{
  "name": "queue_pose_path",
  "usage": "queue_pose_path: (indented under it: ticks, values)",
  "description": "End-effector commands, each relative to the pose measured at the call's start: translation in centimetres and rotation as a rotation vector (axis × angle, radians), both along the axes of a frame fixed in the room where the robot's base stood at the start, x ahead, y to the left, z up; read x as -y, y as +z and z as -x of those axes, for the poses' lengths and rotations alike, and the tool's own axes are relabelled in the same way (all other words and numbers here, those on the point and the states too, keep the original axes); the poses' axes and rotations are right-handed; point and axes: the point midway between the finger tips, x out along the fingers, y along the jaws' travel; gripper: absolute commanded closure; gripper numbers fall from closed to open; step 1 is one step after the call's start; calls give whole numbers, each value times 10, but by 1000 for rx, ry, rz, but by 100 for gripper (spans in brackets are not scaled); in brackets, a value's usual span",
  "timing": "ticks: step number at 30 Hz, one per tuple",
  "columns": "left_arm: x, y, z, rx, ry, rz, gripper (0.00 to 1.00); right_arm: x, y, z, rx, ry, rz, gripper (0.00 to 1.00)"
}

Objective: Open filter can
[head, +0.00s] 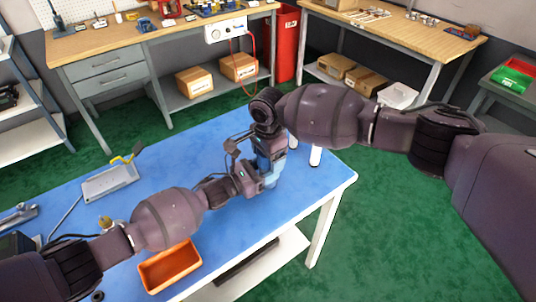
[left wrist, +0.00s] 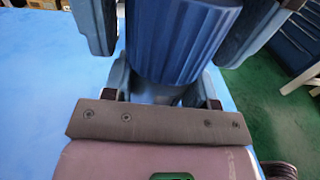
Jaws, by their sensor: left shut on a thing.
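The filter can shows in the left wrist view as a dark blue ribbed cylinder (left wrist: 182,42). In the head view only a little blue of it (head: 263,163) shows between my grippers. My left gripper (head: 254,180) comes in from the left, low over the blue table, and is shut on the can's side. My right gripper (head: 268,148) reaches down from above, close over the can. Its fingertips are largely hidden, so I cannot tell whether it grips the can.
The blue table (head: 215,225) has a bare front right. White cylinders (head: 315,155) stand just right of the grippers. An orange tray (head: 170,266) sits near the front edge. A grey plate with a yellow part (head: 110,182) and tools lie left. Workbenches (head: 155,42) stand behind.

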Motion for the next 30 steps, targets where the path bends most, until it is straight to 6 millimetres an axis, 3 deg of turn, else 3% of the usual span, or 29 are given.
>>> queue_pose_path:
  ticks: [1,8,14,24,30]
  values:
    - [0,0,0,0,0,0,100,0,0,0,0,0,0,29]
    - [0,0,0,0,1,0,100,0,0,0,0,0,0,63]
    - [0,0,0,0,1,0,100,0,0,0,-1,73,0,64]
    - [0,0,0,-1,1,1,100,0,0,0,-1,487,0,64]
    - [-1,0,-1,-1,2,1,100,0,0,1,-2,591,0,64]
